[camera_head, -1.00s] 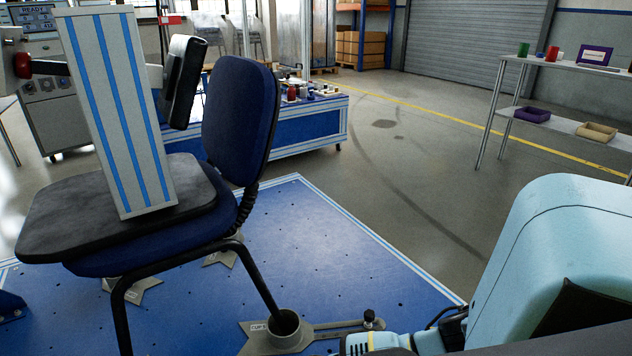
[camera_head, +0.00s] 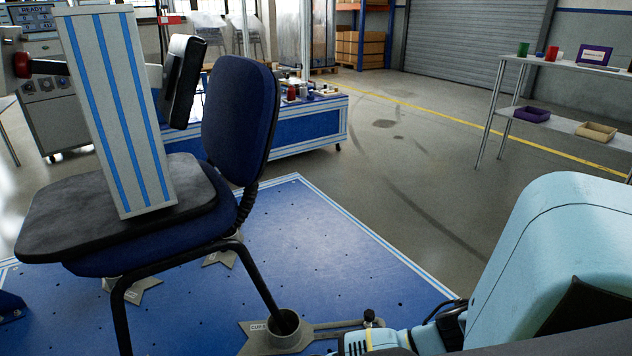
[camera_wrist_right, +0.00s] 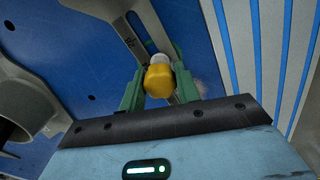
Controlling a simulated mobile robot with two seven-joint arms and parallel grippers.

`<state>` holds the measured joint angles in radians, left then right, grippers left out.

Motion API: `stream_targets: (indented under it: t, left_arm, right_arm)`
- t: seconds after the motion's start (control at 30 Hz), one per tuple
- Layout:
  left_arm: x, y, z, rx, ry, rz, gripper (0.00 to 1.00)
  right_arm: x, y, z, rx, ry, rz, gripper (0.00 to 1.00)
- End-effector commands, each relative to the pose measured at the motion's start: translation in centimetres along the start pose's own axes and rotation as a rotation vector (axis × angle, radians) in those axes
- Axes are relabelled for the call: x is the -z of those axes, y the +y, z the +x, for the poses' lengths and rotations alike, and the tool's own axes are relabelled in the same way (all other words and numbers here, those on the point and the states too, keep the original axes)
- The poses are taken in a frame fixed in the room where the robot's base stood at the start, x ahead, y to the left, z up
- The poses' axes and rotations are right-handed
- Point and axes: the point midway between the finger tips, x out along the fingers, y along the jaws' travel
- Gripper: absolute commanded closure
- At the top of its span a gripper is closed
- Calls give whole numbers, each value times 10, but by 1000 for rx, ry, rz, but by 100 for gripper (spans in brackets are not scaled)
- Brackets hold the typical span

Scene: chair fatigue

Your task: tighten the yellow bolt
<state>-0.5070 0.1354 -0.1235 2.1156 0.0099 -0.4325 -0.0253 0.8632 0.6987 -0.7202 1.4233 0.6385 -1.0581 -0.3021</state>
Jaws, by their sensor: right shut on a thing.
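The yellow bolt (camera_wrist_right: 159,81) shows in the right wrist view, between the two green fingers of my right gripper (camera_wrist_right: 157,84). The fingers are shut on its yellow head. A pale collar sits just beyond the head, above the slotted grey arm of a clamp (camera_wrist_right: 130,22). In the head view the clamp (camera_head: 272,336) holds a chair leg in its cup on the blue platform. My right arm (camera_head: 545,265) reaches down at the lower right, and its fingertips are hidden there. My left gripper is not in view.
A blue office chair (camera_head: 240,120) stands on the blue platform (camera_head: 330,240), with a striped block (camera_head: 118,110) on its seat. A blue bench (camera_head: 300,125) stands behind. Shelves (camera_head: 560,118) are at the right. The floor between is clear.

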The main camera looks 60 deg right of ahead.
Motion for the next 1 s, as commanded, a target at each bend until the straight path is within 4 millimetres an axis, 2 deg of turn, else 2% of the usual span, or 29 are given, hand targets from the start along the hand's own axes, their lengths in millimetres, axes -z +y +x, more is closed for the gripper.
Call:
stream_targets:
  t: [0.4,0.7,0.73,0.9,1.0]
  left_arm:
    - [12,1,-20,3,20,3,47]
    - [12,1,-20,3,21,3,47]
    - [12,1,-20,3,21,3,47]
    - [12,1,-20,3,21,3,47]
    - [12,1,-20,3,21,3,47]
  right_arm:
    - [0,0,-2,0,1,315,91]
    - [0,0,0,0,0,344,92]
    - [0,0,0,0,0,344,67]
    - [0,0,0,0,0,342,47]
    - [0,0,0,0,0,342,47]
